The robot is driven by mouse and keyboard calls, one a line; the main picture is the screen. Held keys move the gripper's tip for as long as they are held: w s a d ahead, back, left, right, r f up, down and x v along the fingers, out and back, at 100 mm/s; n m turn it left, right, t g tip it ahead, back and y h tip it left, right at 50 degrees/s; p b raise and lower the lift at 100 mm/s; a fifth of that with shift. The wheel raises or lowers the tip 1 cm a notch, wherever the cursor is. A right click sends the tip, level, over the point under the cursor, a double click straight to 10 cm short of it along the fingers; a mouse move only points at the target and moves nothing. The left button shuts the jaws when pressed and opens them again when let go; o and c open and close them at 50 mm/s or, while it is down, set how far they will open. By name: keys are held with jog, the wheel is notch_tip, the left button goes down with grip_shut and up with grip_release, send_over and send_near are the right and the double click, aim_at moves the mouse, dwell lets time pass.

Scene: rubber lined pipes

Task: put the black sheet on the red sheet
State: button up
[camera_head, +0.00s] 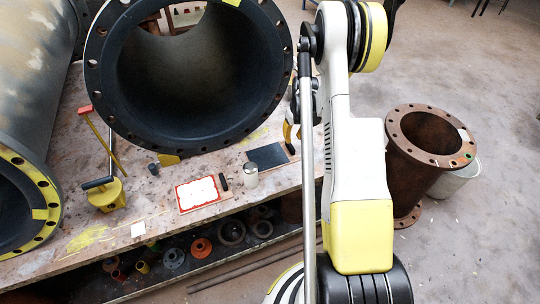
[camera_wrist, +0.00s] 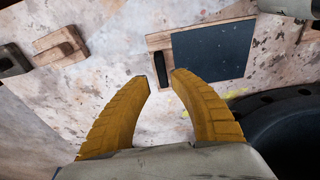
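The black sheet (camera_head: 266,157) lies flat on the worktable, right of centre in the head view. In the wrist view the black sheet (camera_wrist: 214,50) has a wooden border and a black handle-like block (camera_wrist: 158,65) on its left side. The red sheet (camera_head: 183,198), bearing white patches, lies on the table to the left and nearer the front edge. My gripper (camera_wrist: 162,75) is open and empty, its yellow fingers pointing toward the black block. The fingertips appear above the table; their height is unclear. In the head view my arm hides most of the gripper.
A large dark flanged pipe (camera_head: 190,75) stands close behind the sheets. A yellow tool (camera_head: 105,195) is at the left. A rusty pipe (camera_head: 424,150) stands on the floor at right.

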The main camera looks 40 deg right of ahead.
aim_at(291, 145)
jog(key=f+b, duration=0.1)
jog(key=f, duration=0.1)
jog(key=w+f+b, duration=0.1)
jog(key=f, duration=0.2)
jog(key=w+f+b, duration=0.1)
jog(key=f, duration=0.1)
jog(key=shift+d+f+b, duration=0.15)
jog(key=shift+f+b, duration=0.2)
jog(key=shift+b, duration=0.05)
jog(key=shift+r, duration=0.1)
grip_shut()
